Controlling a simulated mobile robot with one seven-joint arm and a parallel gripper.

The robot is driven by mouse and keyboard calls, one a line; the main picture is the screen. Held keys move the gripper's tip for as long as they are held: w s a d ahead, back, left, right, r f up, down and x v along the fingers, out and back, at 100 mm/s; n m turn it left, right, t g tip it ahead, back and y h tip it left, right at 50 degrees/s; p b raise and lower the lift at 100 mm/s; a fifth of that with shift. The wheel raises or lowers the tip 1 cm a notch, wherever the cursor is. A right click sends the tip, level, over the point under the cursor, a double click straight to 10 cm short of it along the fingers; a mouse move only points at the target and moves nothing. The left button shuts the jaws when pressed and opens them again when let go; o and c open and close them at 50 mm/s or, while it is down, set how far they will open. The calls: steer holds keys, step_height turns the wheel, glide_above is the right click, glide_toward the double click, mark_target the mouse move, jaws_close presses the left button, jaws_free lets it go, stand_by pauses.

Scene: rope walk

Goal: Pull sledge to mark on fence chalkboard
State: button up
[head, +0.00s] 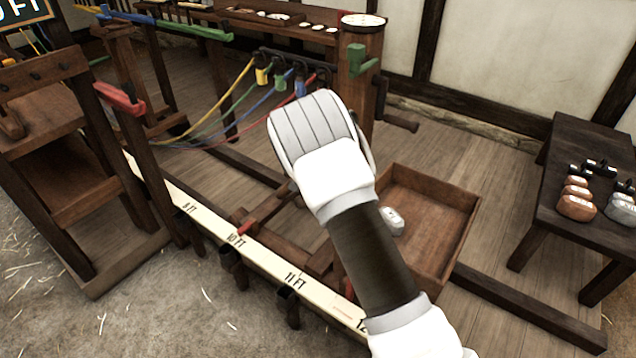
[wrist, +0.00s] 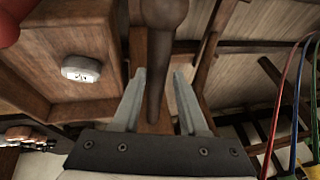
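The sledge (head: 448,208) is a brown wooden tray on a frame, holding a grey weight (head: 392,220); its tray wall also shows in the wrist view (wrist: 70,112). A red pointer (head: 262,212) lies near the 10 FT mark of the pale fence board (head: 190,207). In the head view my white wrist hides the fingers and part of the sledge.
A crank post (head: 358,75) with coloured ropes stands behind my gripper. A table (head: 575,150) with several weights is at right. A wooden stand (head: 50,150) with a red lever is at left. The board shows 11 FT further right.

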steer(key=shift+o, duration=1.2)
steer(key=shift+a, duration=0.15)
steer(key=shift+o, duration=0.4)
steer(key=shift+d, duration=0.2)
steer(key=p+v, duration=0.3)
steer(key=v, duration=1.4)
steer(key=shift+r, duration=0.2)
steer(key=shift+s+a, duration=0.1)
steer(key=shift+a, duration=0.05)
